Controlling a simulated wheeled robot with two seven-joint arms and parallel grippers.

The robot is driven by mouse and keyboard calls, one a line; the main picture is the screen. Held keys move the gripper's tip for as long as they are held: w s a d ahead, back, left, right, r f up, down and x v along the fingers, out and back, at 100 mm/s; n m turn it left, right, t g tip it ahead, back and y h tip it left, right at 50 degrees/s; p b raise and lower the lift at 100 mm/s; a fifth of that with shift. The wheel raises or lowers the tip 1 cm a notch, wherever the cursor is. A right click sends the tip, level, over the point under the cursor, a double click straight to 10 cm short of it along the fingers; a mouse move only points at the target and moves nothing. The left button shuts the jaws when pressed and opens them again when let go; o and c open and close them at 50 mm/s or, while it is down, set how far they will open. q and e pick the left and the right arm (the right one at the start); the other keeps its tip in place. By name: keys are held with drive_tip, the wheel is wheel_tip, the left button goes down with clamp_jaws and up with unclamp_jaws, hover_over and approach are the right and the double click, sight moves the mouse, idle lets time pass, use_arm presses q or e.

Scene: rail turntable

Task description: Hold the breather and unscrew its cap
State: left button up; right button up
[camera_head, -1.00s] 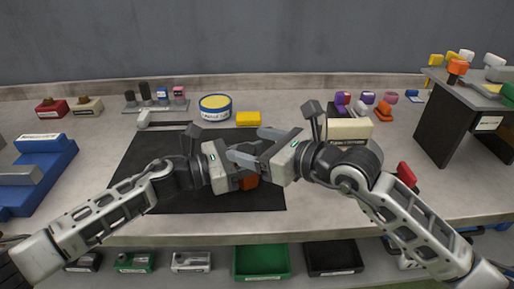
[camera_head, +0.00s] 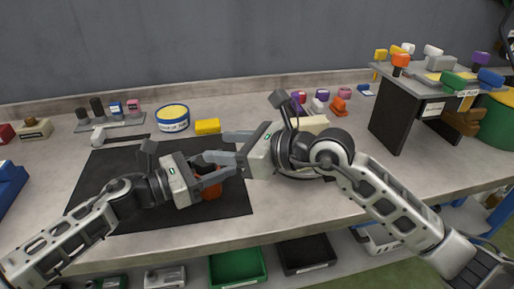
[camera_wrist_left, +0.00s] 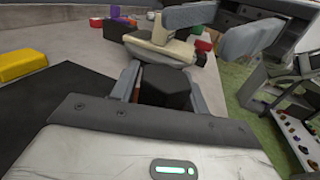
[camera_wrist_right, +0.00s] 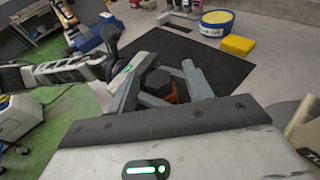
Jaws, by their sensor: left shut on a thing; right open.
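My left gripper (camera_head: 222,172) is over the black mat, shut on the breather. In the left wrist view the held breather (camera_wrist_left: 166,88) shows as a dark, faceted block between the fingers. I cannot clearly tell the cap from the body. My right gripper (camera_head: 228,147) is open and empty, close to the left gripper's fingers, its own fingers pointing left. Its fingers also show at the top of the left wrist view (camera_wrist_left: 225,28).
The black mat (camera_head: 110,185) lies under the left gripper. Behind it are a yellow-topped round tin (camera_head: 173,124) and a yellow block (camera_head: 207,126). A raised shelf (camera_head: 390,115) with colored parts stands at right.

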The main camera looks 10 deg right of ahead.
sight(206, 165)
drive_tip(key=s+d+f+n+g+y, duration=0.1)
drive_tip(key=s+d+n+g+y, duration=0.15)
drive_tip(key=d, duration=0.65)
drive_tip(key=x, duration=0.8)
drive_tip(key=s+x, duration=0.1)
drive_tip(key=x, duration=0.3)
drive_tip(key=shift+s+a+f, duration=0.1)
drive_tip(key=shift+a+f, duration=0.1)
drive_tip(key=shift+g, duration=0.25)
drive_tip(key=shift+c, duration=0.3)
drive_tip(key=c, duration=0.7)
drive_tip(key=shift+n, duration=0.25)
drive_tip(key=shift+c, duration=0.4)
